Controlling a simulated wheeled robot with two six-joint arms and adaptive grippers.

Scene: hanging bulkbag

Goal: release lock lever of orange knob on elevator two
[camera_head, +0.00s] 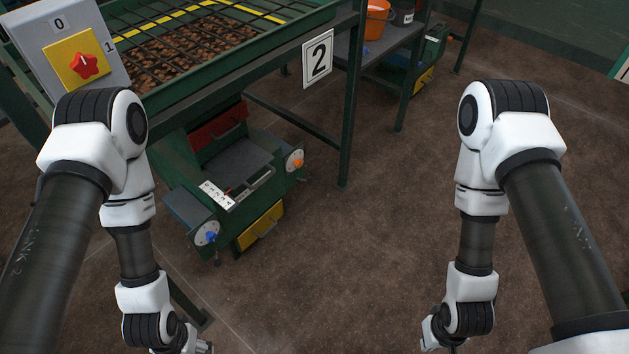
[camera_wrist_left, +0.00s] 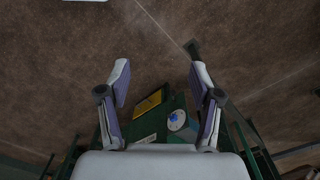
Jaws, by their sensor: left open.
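The orange knob (camera_head: 295,161) sits on a pale round disc at the right end of the green elevator (camera_head: 232,180), under the frame with the number 2 plate (camera_head: 318,59). Its lock lever is too small to make out. A blue knob (camera_head: 211,237) sits on a similar disc at the elevator's near left end, and it also shows in the left wrist view (camera_wrist_left: 173,117). My left gripper (camera_wrist_left: 160,78) is open and empty, with the elevator beyond it. My right gripper (camera_head: 438,343) is low at the bottom edge, apart from the elevator; its fingers are mostly cut off.
A yellow drawer (camera_head: 261,226) is at the elevator's front. A switch box (camera_head: 70,50) with a red knob on yellow stands upper left. The green frame's leg (camera_head: 347,120) rises just right of the elevator. Brown floor (camera_head: 370,250) is free between my arms.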

